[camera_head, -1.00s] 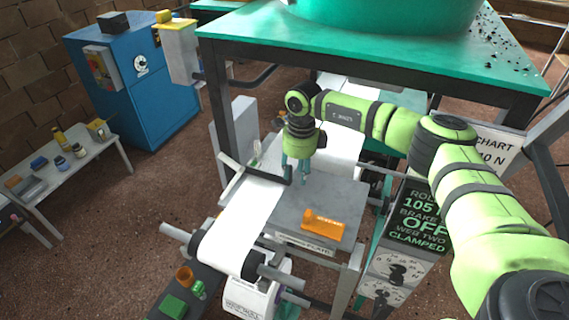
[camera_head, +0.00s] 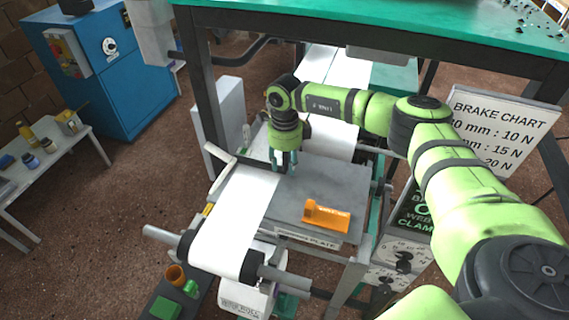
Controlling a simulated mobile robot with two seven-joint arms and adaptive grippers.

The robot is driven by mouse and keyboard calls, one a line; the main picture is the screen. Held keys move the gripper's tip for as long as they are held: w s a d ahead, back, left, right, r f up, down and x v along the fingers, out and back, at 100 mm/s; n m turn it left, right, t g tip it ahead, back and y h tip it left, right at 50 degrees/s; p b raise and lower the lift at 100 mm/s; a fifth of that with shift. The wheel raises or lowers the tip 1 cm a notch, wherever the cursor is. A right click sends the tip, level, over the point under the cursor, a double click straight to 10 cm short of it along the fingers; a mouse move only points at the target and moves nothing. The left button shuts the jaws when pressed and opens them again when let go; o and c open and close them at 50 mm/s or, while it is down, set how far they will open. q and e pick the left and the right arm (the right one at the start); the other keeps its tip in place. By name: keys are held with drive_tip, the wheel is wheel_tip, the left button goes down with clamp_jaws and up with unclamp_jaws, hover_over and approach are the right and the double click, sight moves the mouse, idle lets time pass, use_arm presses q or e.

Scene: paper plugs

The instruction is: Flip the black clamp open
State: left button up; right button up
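My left gripper is out of view.
An orange block (camera_head: 326,215) lies on the plate, right of the web. A roller (camera_head: 222,262) stands at the near end. The green table (camera_head: 400,30) overhangs behind. A brake chart sign (camera_head: 500,128) and a dark display panel (camera_head: 411,212) stand right.

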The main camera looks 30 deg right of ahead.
drive_tip(key=shift+s+r, duration=0.1)
drive_tip(key=shift+c, duration=0.8)
drive_tip(key=shift+r, duration=0.1)
clamp_jaws()
drive_tip(key=shift+a+r, duration=0.1)
drive_tip(key=shift+r, duration=0.25)
drive_tip(key=r+b, duration=0.1)
drive_tip(key=w+r+g+h+b, duration=0.1)
drive_tip(key=a+r+g+h, duration=0.1)
drive_tip(key=shift+w+r+b, duration=0.15)
drive_tip(key=shift+b, duration=0.25)
drive_tip(key=shift+w+a+r+g+h+b, duration=0.15)
drive_tip(key=shift+r+g+h+b, duration=0.25)
drive_tip(key=shift+r+g+b, duration=0.2)
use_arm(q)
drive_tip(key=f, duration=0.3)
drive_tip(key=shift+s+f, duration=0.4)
use_arm(e)
drive_tip(key=shift+r, duration=0.2)
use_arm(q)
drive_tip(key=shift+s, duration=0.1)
